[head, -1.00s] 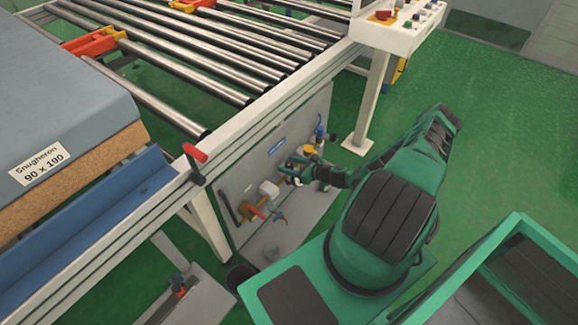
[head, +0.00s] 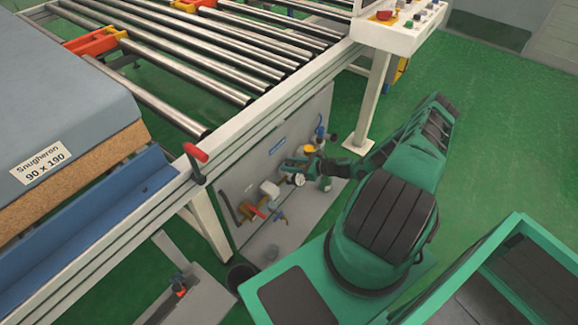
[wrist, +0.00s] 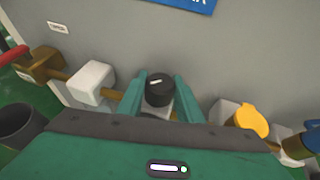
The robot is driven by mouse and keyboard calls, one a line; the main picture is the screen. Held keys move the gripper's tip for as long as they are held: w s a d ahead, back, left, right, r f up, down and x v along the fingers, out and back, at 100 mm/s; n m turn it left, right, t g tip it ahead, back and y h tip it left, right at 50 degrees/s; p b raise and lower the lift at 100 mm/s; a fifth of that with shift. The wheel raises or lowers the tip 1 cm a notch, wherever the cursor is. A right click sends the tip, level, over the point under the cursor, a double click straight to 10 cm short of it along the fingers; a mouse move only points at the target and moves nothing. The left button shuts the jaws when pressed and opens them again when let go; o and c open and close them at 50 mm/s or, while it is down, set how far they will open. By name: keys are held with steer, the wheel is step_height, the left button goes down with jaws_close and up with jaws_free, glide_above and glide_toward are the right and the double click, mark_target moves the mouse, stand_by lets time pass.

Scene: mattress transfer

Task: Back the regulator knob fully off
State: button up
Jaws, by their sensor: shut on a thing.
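The regulator knob (wrist: 159,90) is a round black knob with a white mark on top. In the wrist view it sits between the two green fingers of my gripper (wrist: 159,97), which is shut on it. The mark lies near horizontal, tilted a little up to the right. In the head view my gripper (head: 297,166) is at the pneumatic panel (head: 270,185) under the roller conveyor, and hides the knob. A round white-faced gauge (head: 299,180) shows just below my gripper.
In the wrist view a white block (wrist: 92,82) and a brass fitting (wrist: 40,66) with a red handle are left of the knob. A yellow knob (wrist: 245,117) is close on the right. A dark bin (wrist: 20,125) stands lower left. The conveyor rail (head: 270,110) runs above the panel.

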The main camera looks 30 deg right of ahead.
steer(key=shift+d+n+g+y, duration=0.2)
steer(key=shift+n+g+y, duration=1.2)
steer(key=shift+n, duration=0.4)
steer(key=shift+y, duration=0.3)
steer(key=shift+w, duration=0.1)
steer(key=o, duration=1)
steer(key=shift+o, duration=0.2)
steer(key=shift+r, duration=0.1)
